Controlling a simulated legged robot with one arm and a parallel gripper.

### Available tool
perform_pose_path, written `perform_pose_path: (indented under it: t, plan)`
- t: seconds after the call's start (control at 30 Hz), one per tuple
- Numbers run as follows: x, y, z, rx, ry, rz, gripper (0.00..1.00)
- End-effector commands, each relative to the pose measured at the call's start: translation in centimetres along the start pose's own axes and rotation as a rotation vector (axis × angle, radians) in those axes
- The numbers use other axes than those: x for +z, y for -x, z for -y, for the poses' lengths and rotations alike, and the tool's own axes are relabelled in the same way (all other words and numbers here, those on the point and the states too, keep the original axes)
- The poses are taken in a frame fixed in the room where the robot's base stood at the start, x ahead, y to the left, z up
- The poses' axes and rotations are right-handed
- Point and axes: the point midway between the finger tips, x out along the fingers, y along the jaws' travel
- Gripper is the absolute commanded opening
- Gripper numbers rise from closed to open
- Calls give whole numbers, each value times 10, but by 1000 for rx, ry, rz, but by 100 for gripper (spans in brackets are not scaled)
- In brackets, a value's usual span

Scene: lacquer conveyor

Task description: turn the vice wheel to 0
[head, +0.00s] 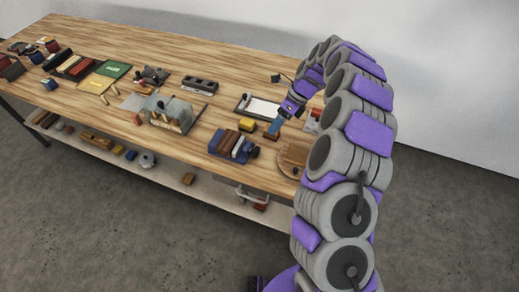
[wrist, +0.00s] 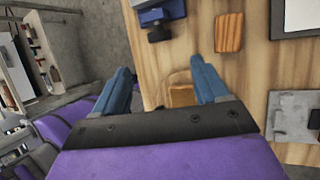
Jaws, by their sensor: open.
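A blue block-like fixture with brown slabs (head: 228,144) sits near the front edge of the bench in the head view. A blue part (wrist: 160,12) at the top of the wrist view looks like the same fixture. My gripper (wrist: 160,66) is open, its two blue fingers spread with nothing held. In the head view my gripper (head: 275,127) is over the bench, to the right of the blue fixture and apart from it.
A brown block (wrist: 228,32) lies beyond my right finger, and a tan wooden piece (wrist: 182,95) shows between the fingers. A grey plate (wrist: 292,116) is at the right. A glass-sided box (head: 172,113) and other items crowd the bench (head: 190,145).

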Motion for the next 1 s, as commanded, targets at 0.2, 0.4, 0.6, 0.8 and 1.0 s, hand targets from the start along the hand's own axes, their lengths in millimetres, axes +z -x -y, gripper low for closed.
perform_pose_path:
  t: [0.2, 0.4, 0.6, 0.8, 1.0]
  plan:
    - [-2, -47, 0, 5, 0, 0, 74]
    - [-3, -87, 0, 5, 1, 0, 74]
    - [-3, -120, 0, 6, -1, -1, 74]
    - [-2, -135, 0, 2, 0, 0, 74]
    - [-2, -137, 0, 2, 0, 1, 74]
